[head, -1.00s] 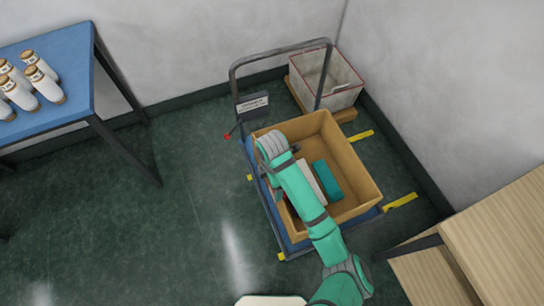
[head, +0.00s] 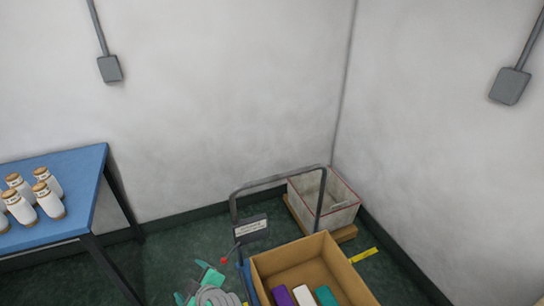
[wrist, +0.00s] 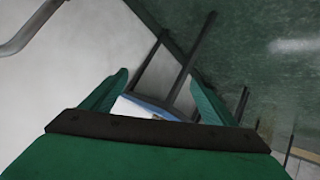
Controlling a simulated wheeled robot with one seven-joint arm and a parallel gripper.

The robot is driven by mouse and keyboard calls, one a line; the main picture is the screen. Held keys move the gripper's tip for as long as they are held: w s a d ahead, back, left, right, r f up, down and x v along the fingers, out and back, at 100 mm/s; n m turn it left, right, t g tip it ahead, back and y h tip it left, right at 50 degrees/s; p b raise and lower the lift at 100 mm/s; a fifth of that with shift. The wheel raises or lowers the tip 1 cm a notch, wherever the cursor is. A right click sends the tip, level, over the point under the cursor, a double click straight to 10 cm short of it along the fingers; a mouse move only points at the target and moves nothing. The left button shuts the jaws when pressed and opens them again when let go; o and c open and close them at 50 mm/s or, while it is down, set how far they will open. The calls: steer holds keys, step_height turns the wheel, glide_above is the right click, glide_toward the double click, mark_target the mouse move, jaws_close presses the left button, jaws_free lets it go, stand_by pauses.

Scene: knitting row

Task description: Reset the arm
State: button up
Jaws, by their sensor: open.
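My gripper (wrist: 160,88) is open in the wrist view, with its two green fingers apart and nothing between them. Beyond the fingers are a blue tabletop and dark table legs. In the head view, part of my green and grey arm (head: 212,293) shows at the bottom edge, left of the cardboard box (head: 290,252). The rest of the arm is out of frame there. The box sits on a cart and holds a purple item (head: 281,295), a white item (head: 303,295) and a teal item (head: 326,295); their lower parts are cut off.
The cart's grey handle (head: 277,180) rises behind the box. A white bin (head: 335,197) stands in the corner on a wooden base. A blue table (head: 75,172) with several white cones stands at the left. Bare floor (head: 165,240) lies between table and cart.

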steer(key=s+d+f+m+t+h, duration=0.1)
steer(key=s+d+m+t+h, duration=0.2)
steer(key=s+d+m, duration=0.55)
steer(key=s+d+f+m+t+h, duration=0.1)
steer(key=s+d+m+t+h, duration=0.4)
steer(key=s, duration=0.7)
steer(key=s+d+r, duration=0.6)
steer(key=s+d, duration=0.5)
steer(key=s, duration=0.2)
steer(key=shift+d+r, duration=0.2)
steer(key=shift+d, duration=0.1)
steer(key=shift+m, duration=0.25)
steer(key=shift+a, duration=0.15)
steer(key=shift+s, duration=0.15)
